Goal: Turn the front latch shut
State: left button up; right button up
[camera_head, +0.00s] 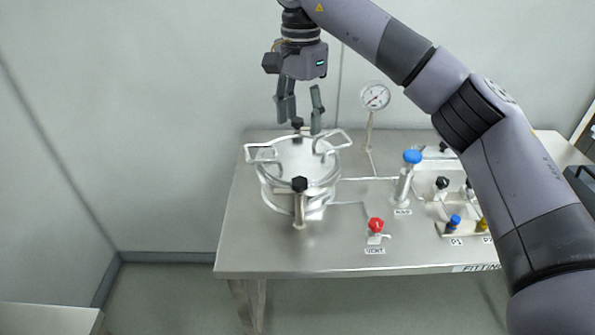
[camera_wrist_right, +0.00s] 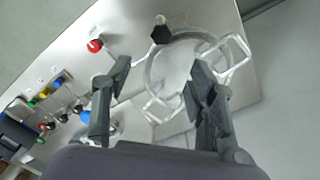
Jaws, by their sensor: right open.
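The front latch (camera_head: 299,185) has a black knob on a metal post and stands at the near rim of the round steel vessel (camera_head: 270,195). The vessel's lid (camera_head: 297,156) lies on top with wire handles at its sides. A rear latch with a black knob (camera_head: 297,124) shows at the far rim. My right gripper (camera_head: 301,116) is open and empty, pointing down above the far part of the lid. In the right wrist view the front latch (camera_wrist_right: 160,34) shows beyond the open fingertips (camera_wrist_right: 161,70), apart from them. My left gripper is not in view.
The steel table (camera_head: 330,260) also carries a pressure gauge (camera_head: 375,96), a blue-topped valve (camera_head: 411,158), a red vent valve (camera_head: 376,226) and small fittings at the right. My right arm passes over the right side. The table's front left is clear.

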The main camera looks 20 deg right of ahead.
send_over(299, 181)
notch_tip(299, 181, down, 4)
notch_tip(299, 181, down, 9)
jog(key=shift+r+p, duration=0.15)
jog(key=shift+p, duration=0.35)
notch_tip(299, 181, down, 3)
jog(key=shift+d+r, duration=0.1)
jog(key=shift+r, duration=0.1)
jog(key=shift+f, duration=0.1)
jog(key=c, duration=1.1)
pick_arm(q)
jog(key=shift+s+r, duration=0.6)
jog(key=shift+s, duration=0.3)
pick_arm(e)
jog(key=shift+c, duration=0.2)
